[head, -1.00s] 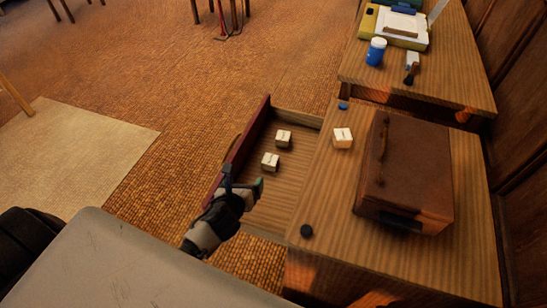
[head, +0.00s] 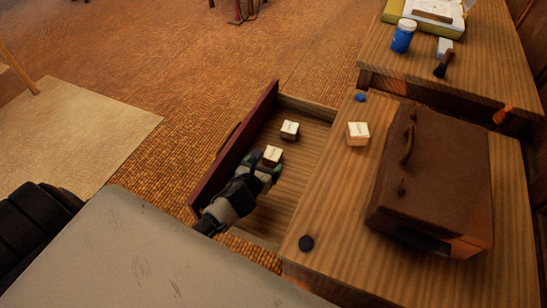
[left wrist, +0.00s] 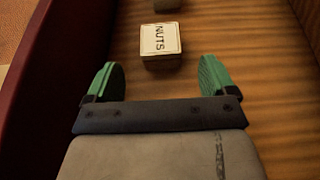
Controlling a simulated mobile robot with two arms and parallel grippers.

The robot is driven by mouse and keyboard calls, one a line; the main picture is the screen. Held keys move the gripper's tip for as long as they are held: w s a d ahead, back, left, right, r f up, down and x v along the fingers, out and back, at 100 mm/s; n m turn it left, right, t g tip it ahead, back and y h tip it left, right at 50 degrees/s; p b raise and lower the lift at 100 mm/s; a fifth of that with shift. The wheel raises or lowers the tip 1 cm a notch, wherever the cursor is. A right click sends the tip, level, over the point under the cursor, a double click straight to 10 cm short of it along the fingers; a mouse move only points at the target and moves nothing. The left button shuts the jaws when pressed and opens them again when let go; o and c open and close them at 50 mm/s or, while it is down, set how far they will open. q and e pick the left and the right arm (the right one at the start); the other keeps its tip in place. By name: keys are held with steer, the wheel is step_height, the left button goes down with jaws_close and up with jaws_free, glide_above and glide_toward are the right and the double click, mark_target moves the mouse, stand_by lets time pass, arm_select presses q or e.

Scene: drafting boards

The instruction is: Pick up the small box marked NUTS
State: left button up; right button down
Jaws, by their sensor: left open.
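The small box marked NUTS (left wrist: 161,40) lies on the drawer floor, its label readable in the left wrist view. In the head view it is the nearer of two small pale boxes in the drawer (head: 273,155). My left gripper (head: 266,172) is inside the open drawer, just short of that box. In the left wrist view its two green fingertips (left wrist: 160,78) are apart, with the box ahead of the gap between them and nothing held. My right gripper is not in view.
A second small box (head: 290,130) lies farther back in the drawer, its label unreadable. The drawer's dark red front (head: 238,140) stands close to my left gripper. A third box (head: 357,133), a brown case (head: 437,180) and a black disc (head: 306,243) are on the desktop.

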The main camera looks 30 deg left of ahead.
mark_target(272, 154)
arm_select(q)
steer(key=x, duration=0.2)
steer(key=shift+w+f, duration=0.2)
steer(key=shift+w, duration=0.15)
steer(key=b+x, duration=0.1)
steer(key=x, duration=0.2)
steer(key=shift+w, duration=0.25)
steer(key=shift+w+f, duration=0.15)
steer(key=shift+w, duration=0.3)
steer(key=shift+w+a+f, duration=0.1)
steer(key=shift+w, duration=0.2)
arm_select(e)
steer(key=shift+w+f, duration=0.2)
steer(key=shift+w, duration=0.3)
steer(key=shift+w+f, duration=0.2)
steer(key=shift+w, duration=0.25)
arm_select(q)
steer(key=c, duration=1)
